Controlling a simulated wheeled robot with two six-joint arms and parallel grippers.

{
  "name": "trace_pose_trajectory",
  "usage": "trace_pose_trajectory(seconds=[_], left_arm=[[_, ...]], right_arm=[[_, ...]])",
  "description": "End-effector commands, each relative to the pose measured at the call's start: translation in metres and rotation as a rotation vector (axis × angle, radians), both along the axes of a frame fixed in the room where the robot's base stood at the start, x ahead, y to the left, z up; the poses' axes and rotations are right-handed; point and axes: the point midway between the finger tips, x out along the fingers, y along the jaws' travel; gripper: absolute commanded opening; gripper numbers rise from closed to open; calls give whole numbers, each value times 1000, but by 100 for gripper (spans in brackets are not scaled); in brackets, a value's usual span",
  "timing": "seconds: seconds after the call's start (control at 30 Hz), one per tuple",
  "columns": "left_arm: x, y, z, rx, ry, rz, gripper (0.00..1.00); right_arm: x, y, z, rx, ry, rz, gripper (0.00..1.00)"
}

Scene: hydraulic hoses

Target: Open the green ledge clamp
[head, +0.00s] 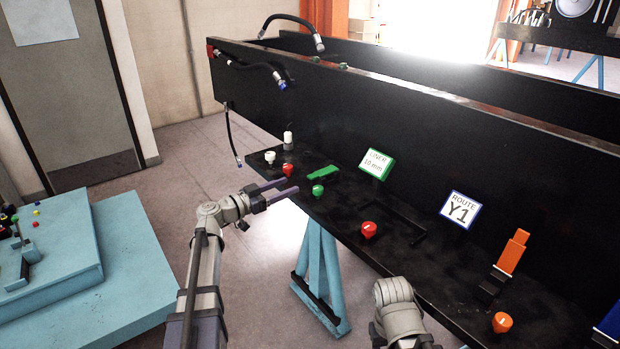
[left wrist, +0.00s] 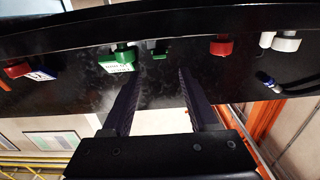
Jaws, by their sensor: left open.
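The green ledge clamp (head: 323,173) looks like a low green lever lying nearly flat on the black ledge. A green knob (head: 318,190) stands just in front of it. My left gripper (head: 290,187) is open and empty, its two fingers pointing right toward the clamp and the green knob, a short gap away. In the left wrist view a small green piece (left wrist: 158,48) shows beyond the open fingers (left wrist: 157,76); I cannot tell whether it is clamp or knob. My right arm shows at the bottom of the head view, but its fingers are out of frame.
Red knobs (head: 368,230) and white knobs (head: 269,157) stand along the ledge. A green-framed sign (head: 376,164), a blue-framed sign (head: 459,210) and an upright orange lever (head: 512,252) stand further right. Black hoses (head: 232,135) hang at the left end.

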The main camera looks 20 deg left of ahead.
Motion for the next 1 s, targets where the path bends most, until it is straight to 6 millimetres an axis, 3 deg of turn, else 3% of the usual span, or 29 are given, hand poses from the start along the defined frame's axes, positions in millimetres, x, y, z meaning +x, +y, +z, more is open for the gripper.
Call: trace_pose_trajectory(seconds=[0.5,0.93,1.0], left_arm=[[54,-41,0,0,1,-2,60],[61,-48,0,0,1,-1,60],[61,-48,0,0,1,-1,54]], right_arm=[[0,0,0,0,0,0,50],[0,0,0,0,0,0,50],[0,0,0,0,0,0,50]])
